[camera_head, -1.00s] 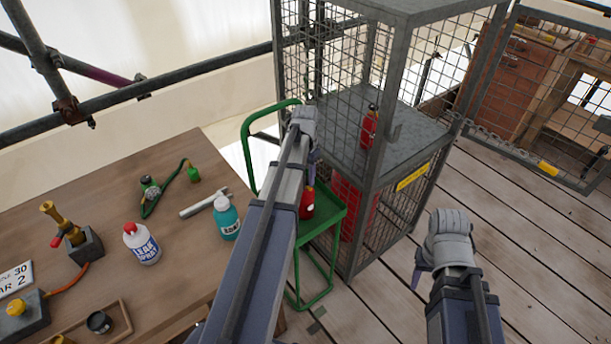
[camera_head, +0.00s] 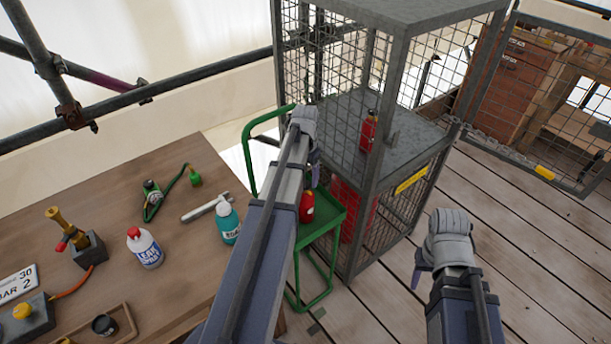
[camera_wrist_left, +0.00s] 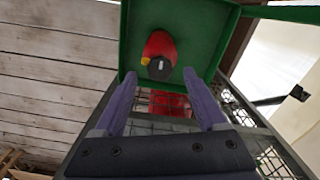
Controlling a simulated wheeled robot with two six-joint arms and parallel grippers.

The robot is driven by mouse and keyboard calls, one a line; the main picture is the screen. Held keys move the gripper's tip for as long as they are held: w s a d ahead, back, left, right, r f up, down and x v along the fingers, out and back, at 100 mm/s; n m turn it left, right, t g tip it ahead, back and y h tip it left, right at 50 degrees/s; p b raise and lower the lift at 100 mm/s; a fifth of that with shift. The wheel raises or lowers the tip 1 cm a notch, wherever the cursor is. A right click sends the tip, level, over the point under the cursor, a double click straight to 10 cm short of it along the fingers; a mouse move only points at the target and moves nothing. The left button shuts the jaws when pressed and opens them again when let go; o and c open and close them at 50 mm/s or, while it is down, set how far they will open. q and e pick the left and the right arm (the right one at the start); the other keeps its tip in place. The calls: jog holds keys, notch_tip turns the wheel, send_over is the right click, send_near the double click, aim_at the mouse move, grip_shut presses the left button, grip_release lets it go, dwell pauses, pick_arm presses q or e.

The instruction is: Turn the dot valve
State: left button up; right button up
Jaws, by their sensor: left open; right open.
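No valve marked with a dot can be made out for certain. A small red canister (camera_head: 307,207) stands on the green trolley (camera_head: 327,222). In the left wrist view the red canister (camera_wrist_left: 160,50) shows a dark top with a white mark and a small yellow spot at its side. My left gripper (camera_head: 315,158) is above the trolley, mostly hidden behind its own wrist in the head view. In the left wrist view my left gripper (camera_wrist_left: 158,76) is open and empty, its fingers pointing toward the canister, apart from it. My right gripper (camera_head: 417,276) is open and empty over the plank floor.
A mesh cage (camera_head: 390,75) holding red cylinders (camera_head: 369,130) stands right behind the trolley, its door (camera_head: 545,95) swung open. Floor at right is clear.

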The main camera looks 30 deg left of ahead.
aim_at(306, 183)
pick_arm(q)
notch_tip(306, 183, up, 6)
jog(key=p, duration=0.5)
jog(key=shift+f, duration=0.15)
jog(key=s+d+m, duration=0.1)
jog(key=s+d, duration=0.4)
jog(key=d, duration=0.5)
jog(key=s+d, duration=0.6)
jog(key=d, duration=0.4)
jog(key=s+d+m+y, duration=0.1)
jog(key=s+d, duration=0.4)
jog(key=d, duration=0.5)
jog(key=shift+s+d+m, duration=0.25)
jog(key=shift+d+m, duration=0.05)
jog(key=shift+d, duration=0.05)
